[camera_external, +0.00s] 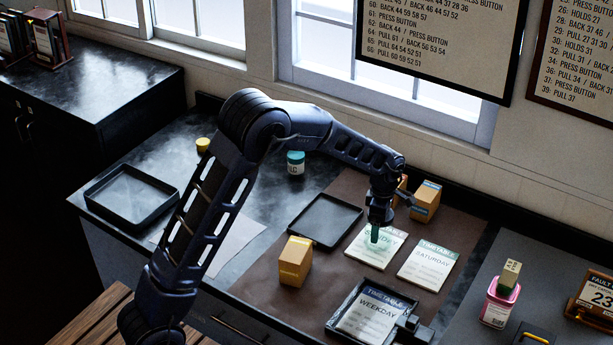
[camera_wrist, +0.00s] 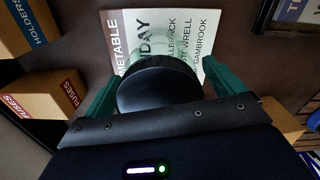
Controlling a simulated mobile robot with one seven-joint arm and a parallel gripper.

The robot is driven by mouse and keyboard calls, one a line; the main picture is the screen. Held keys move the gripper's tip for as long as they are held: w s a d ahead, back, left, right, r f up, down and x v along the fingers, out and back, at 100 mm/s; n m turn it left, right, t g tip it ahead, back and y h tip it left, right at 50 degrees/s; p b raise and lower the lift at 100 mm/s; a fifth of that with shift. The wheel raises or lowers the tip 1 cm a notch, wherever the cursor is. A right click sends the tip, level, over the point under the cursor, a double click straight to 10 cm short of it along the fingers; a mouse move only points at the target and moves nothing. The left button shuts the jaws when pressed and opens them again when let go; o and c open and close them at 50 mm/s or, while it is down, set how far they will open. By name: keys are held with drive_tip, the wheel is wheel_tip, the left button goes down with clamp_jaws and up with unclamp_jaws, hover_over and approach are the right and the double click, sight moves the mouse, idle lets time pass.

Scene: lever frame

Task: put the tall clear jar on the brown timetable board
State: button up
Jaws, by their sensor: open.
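The tall clear jar (camera_wrist: 150,50) has a round black lid and a greenish see-through body. In the wrist view it stands over the timetable board with the brown heading strip (camera_wrist: 118,38), which reads "...DAY". In the external view the jar (camera_external: 374,247) appears upright on that board (camera_external: 360,256), left of the Saturday board. My gripper (camera_wrist: 158,88) is open, with one green finger on each side of the lid. The fingers and lid hide much of the jar, and its base contact is hard to make out. My gripper also shows above the board in the external view (camera_external: 376,232).
The Saturday board (camera_external: 425,272) lies to the right. The Weekday board (camera_external: 372,318) lies in a black tray in front. An empty black tray (camera_external: 325,221) and a box (camera_external: 295,262) are to the left. Another box (camera_external: 426,201) stands behind. A teal-lidded jar (camera_external: 296,165) stands farther back.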

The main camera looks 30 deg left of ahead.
wheel_tip(320, 180, up, 12)
drive_tip(key=shift+r, duration=0.1)
drive_tip(key=s+a+r+m+t, duration=0.1)
drive_tip(key=s+a+r+m, duration=0.4)
drive_tip(key=s+a+r, duration=0.4)
drive_tip(key=s+a+r+m+t, duration=0.1)
drive_tip(key=s+a+r+m, duration=0.5)
drive_tip(key=s, duration=0.5)
drive_tip(key=s+a+f+m+t, duration=0.1)
drive_tip(key=s+a+m, duration=0.3)
drive_tip(key=s, duration=0.7)
drive_tip(key=s+a+f+m+t, duration=0.1)
drive_tip(key=s+a+f+m, duration=0.2)
drive_tip(key=s, duration=0.9)
drive_tip(key=a+m, duration=0.2)
drive_tip(key=shift+s+m+t, duration=0.3)
